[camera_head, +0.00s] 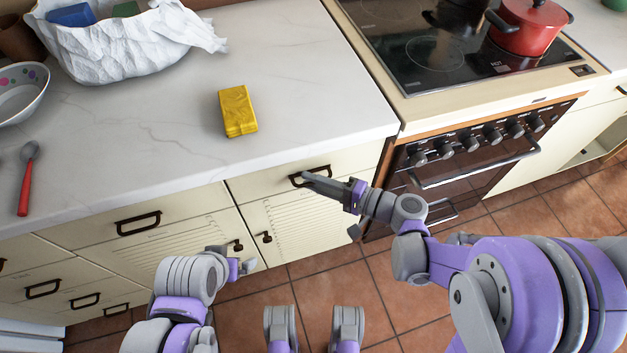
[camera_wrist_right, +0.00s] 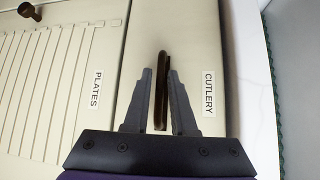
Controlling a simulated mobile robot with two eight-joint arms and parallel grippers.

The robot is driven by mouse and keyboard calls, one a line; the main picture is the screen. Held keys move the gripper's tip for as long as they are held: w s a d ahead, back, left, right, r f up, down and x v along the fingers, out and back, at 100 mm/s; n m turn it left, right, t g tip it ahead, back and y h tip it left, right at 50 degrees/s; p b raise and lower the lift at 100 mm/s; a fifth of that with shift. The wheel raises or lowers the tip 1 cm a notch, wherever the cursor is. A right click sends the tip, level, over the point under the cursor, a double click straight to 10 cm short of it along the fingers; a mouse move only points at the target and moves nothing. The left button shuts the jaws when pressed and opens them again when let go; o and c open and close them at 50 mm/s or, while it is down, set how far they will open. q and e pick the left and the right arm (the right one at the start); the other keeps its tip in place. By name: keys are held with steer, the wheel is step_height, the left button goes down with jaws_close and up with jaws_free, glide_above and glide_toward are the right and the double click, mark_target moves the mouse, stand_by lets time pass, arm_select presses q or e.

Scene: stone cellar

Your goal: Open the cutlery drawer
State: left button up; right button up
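The cutlery drawer (camera_head: 280,184) is the cream drawer under the counter, left of the oven. It looks closed, its front level with the cabinet. In the right wrist view the drawer front (camera_wrist_right: 205,55) carries a CUTLERY label (camera_wrist_right: 208,92). Its dark handle (camera_head: 297,181) shows edge-on between the fingers in the wrist view (camera_wrist_right: 161,60). My right gripper (camera_head: 308,178) is at this handle, its fingers (camera_wrist_right: 160,88) close on both sides of it and appearing shut on it. My left gripper (camera_head: 246,267) hangs low before the cabinets; its fingers are too small to read.
A PLATES door (camera_wrist_right: 60,80) is below the drawer. Another drawer handle (camera_head: 138,223) is to the left. The oven handle (camera_head: 475,165) is right of my right gripper. A yellow block (camera_head: 237,110), red spoon (camera_head: 25,185) and bowl (camera_head: 22,92) are on the counter.

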jaws_close()
stand_by(1.5)
